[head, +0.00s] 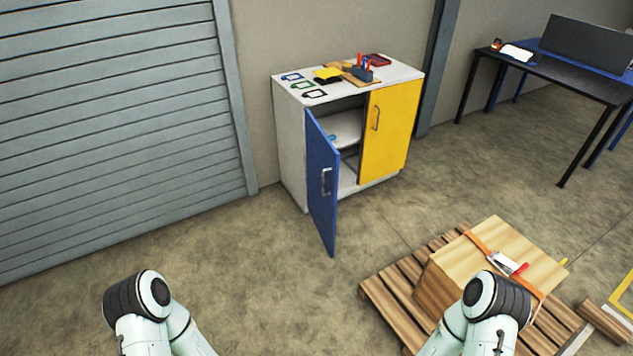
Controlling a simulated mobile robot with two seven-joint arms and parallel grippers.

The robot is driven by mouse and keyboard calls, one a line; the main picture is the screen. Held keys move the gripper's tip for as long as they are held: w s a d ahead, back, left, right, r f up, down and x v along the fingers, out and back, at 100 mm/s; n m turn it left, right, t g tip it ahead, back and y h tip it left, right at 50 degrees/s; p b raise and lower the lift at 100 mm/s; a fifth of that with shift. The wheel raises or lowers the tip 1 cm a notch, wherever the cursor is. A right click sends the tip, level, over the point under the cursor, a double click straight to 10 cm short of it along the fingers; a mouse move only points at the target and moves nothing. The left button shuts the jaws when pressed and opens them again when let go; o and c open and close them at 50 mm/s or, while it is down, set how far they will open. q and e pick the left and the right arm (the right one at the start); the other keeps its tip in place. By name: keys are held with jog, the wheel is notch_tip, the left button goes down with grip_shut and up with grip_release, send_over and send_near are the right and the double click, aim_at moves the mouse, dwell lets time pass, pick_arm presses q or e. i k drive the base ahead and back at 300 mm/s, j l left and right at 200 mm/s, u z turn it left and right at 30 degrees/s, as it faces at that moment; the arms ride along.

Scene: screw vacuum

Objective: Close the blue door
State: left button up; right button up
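The blue door (321,183) is the left door of a white cabinet (290,135) near the back wall. It stands open, swung out toward me, with a metal handle (326,181) on its outer face. The cabinet's yellow door (389,130) on the right is shut. Behind the blue door I see an inner shelf with a small blue item on it. My two arms show only as links at the bottom left and bottom right, well short of the cabinet. Neither gripper shows in the head view.
A pallet (386,299) with a wooden box (437,283) stands on the floor at the right, in front of the cabinet. The floor left of the pallet is clear up to the blue door. A roller shutter (110,110) is at the left, a dark table (570,76) at the back right.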

aim_at(323, 160)
jog(key=i+u, duration=0.3)
jog(key=i, duration=0.15)
jog(key=i+l+u, duration=0.1)
jog(key=i+u, duration=0.15)
jog(key=i, duration=0.25)
jog(key=i+l+u, duration=0.3)
jog(key=i, duration=0.15)
jog(key=j, duration=0.1)
